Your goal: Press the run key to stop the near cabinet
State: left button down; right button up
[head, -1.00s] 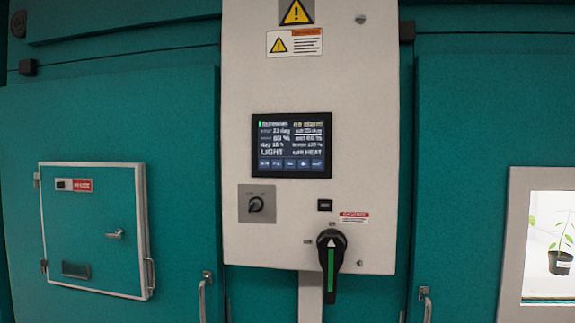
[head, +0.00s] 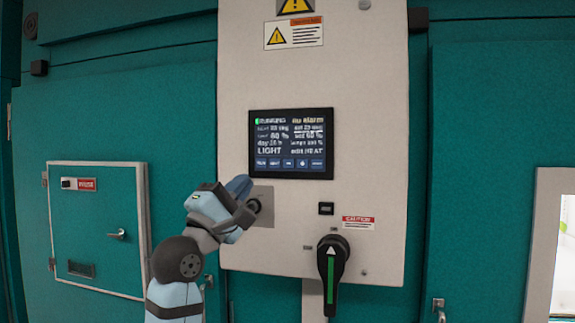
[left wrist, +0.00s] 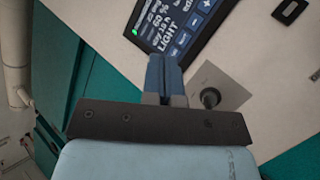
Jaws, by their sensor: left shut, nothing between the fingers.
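The control screen (head: 291,120) is lit on the white panel of the cabinet front. It shows a green mark and a word that looks like RUNNING at top left, and "no alarm" at top right. A row of small blue keys lines its bottom; the leftmost key (head: 261,163) is probably the run key, its label too small to be sure. My left gripper (head: 242,184) is shut and empty, just below and left of the screen's lower-left corner. In the left wrist view its blue fingertips (left wrist: 163,62) point at the key row (left wrist: 180,42); contact cannot be told.
A rotary selector switch (head: 254,205) sits right beside my left gripper. A black handle with a green stripe (head: 331,275) juts out below right. A small black button (head: 326,208) and warning labels (head: 293,33) are on the panel. A small hatch (head: 95,225) is at left.

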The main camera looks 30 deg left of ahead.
aim_at(256, 166)
pick_arm(q)
jog(key=r, duration=0.3)
jog(key=shift+s+d+n+t+h, duration=0.15)
jog(key=shift+s+n+t+h, duration=0.15)
jog(key=shift+s+t, duration=0.1)
pick_arm(e)
jog(key=shift+d, duration=0.3)
pick_arm(q)
jog(key=w, duration=0.3)
jog(key=w+a+b, duration=0.1)
jog(key=w, duration=0.4)
jog(key=shift+w+a+b, duration=0.3)
jog(key=shift+a, duration=0.1)
pick_arm(e)
jog(key=shift+w+a+f, duration=0.1)
jog(key=shift+a+f, duration=0.05)
jog(key=shift+f, duration=0.45)
jog(key=shift+f, duration=0.15)
